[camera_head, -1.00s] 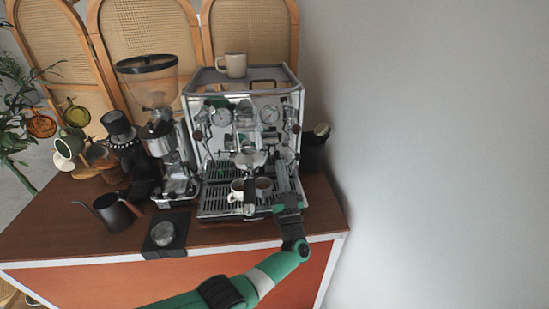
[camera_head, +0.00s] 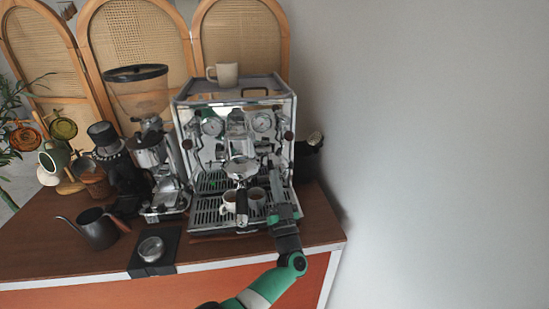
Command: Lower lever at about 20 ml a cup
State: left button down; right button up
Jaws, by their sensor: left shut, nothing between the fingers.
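The chrome espresso machine (camera_head: 245,230) stands on the cart. Its group head (camera_head: 237,125) is at the front centre, with a portafilter (camera_head: 240,168) locked below and its black handle pointing toward me. The lever is too small to tell apart from the chrome around it. Two small cups sit side by side on the drip tray under the portafilter, a left cup (camera_head: 228,202) and a right cup (camera_head: 257,196). Coffee level and flow cannot be made out. My left gripper (camera_head: 274,164) is shut and empty, upright just right of the group head. My right gripper is out of view.
A beige mug (camera_head: 225,74) stands on top of the machine. A grinder (camera_head: 155,160) is to its left, with a black kettle (camera_head: 98,228) and a tamping mat (camera_head: 152,267) in front. A mug tree is at far left. The cart top right of my arm is clear.

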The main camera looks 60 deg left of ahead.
pick_arm(q)
notch_tip(320, 180, up, 3)
jog(key=d+p, duration=0.3)
jog(key=a+f+b+v, duration=0.1)
jog(key=b+v, duration=0.1)
jog(key=v, duration=0.8)
jog(key=shift+d+f, duration=0.15)
jog(key=shift+f, duration=0.15)
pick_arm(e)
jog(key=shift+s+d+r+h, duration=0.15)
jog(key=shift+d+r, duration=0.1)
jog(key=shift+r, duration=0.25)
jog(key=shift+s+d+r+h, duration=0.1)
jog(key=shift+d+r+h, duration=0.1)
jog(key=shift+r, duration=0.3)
pick_arm(q)
jog(key=shift+s, duration=0.1)
